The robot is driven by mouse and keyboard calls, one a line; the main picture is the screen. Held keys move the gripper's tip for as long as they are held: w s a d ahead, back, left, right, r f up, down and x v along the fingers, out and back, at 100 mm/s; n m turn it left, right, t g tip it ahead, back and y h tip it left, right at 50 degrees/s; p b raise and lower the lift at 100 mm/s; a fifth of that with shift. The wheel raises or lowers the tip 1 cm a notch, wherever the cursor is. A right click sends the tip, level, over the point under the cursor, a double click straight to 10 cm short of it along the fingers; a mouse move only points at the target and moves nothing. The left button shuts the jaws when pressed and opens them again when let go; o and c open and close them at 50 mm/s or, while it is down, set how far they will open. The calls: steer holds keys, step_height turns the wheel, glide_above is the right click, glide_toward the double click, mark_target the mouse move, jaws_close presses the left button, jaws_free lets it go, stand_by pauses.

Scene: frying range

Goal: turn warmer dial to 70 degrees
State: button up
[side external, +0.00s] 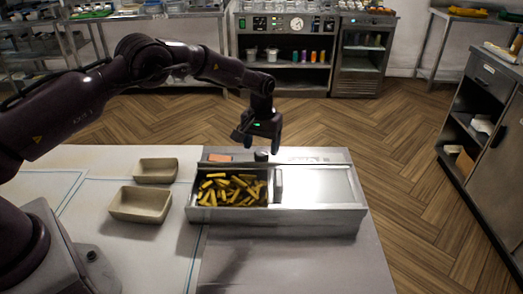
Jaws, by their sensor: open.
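The fry warmer (317,218) is a steel unit on the table, with a bin of yellow fries (230,190) on its left and a bare flat steel top on its right. A small dark round knob (261,156), which looks like the dial, stands on the back ledge near the middle. An orange-red panel (219,157) lies to its left; any reading is too small to make out. My gripper (257,148) is open and points down just above and around the dial's spot. I cannot tell whether the fingers touch the knob.
Two empty beige trays, a smaller one (156,170) and a larger one (140,204), sit left of the warmer. A steel cabinet (485,120) stands at the right. Counters with equipment (290,50) line the back wall. Table in front of the warmer is clear.

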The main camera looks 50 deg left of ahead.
mark_target(262, 152)
step_height(262, 152, up, 10)
steer(key=shift+r, duration=0.2)
steer(key=s+r+m+t, duration=0.1)
steer(key=s+r, duration=0.5)
steer(key=s, duration=0.6)
steer(key=s+d+r+m+t, duration=0.1)
steer(key=s+r, duration=0.5)
steer(key=s, duration=0.6)
steer(key=s+d+r+m+t, duration=0.1)
steer(key=s+r, duration=0.5)
steer(key=s, duration=0.6)
steer(key=m+t, duration=0.1)
steer(key=t, duration=0.1)
steer(key=shift+s+r+m+t, duration=0.2)
steer(key=shift+r+m+t, duration=0.1)
steer(key=shift+r, duration=0.1)
